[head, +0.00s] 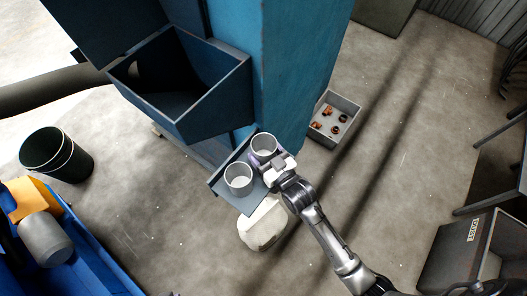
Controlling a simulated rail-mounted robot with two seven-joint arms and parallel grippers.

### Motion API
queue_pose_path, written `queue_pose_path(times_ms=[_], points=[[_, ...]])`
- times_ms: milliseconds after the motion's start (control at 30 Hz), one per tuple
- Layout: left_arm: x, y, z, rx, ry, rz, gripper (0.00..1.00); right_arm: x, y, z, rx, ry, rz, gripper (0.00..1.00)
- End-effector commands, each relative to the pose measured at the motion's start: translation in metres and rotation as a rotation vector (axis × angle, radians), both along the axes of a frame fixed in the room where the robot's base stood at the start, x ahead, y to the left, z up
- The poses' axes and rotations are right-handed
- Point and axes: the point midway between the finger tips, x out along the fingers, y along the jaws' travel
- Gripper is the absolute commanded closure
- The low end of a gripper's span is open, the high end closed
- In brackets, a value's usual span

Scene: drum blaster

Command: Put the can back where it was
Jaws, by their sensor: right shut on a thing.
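Two light grey open-topped cans stand by a small dark shelf (247,203) at the foot of the blue machine. The front-left can (238,180) stands upright on the shelf. The rear-right can (264,143) is upright at the shelf's far end, beside the machine wall. My right gripper (264,160) reaches in from the lower right and is shut on the rear-right can, near its front side. Its fingers are small here and partly hidden by the wrist. I cannot tell whether this can's base touches the shelf. My left gripper is not in view.
The blue machine (305,60) has an open dark hopper (215,98) above the shelf. A white jug (263,226) stands on the floor below. A grey crate of rusty parts (351,106) is behind. A dark bin (45,150) and blue container (88,270) are left.

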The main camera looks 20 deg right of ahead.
Motion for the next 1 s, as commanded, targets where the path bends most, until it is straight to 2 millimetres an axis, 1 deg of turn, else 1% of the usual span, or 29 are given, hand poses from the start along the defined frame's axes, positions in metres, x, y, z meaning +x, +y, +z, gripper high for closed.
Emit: queue_pose_path(times_ms=[67,100,133,433,567,600,867,1000], points=[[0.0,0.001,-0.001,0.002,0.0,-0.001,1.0,0.007,0.002,0.0,0.001,-0.001,0.0,0.57],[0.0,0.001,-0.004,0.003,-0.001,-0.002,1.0,0.005,0.001,-0.006,0.001,0.002,0.0,0.57],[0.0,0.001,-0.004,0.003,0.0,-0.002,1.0,0.005,0.001,-0.006,0.001,0.001,0.0,0.57],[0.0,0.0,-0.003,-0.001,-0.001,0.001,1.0,0.004,0.001,-0.006,0.0,0.0,0.0,0.57],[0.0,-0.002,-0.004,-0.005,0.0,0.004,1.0,0.004,0.001,-0.009,0.0,0.001,0.0,0.57],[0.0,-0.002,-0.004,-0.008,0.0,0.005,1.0,0.004,0.001,-0.01,0.0,0.001,0.0,0.28],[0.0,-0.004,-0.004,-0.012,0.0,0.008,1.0,0.004,0.001,-0.009,0.0,0.001,0.0,0.03],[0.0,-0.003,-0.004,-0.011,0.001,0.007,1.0,0.004,0.001,-0.009,0.0,0.001,0.0,0.03]])
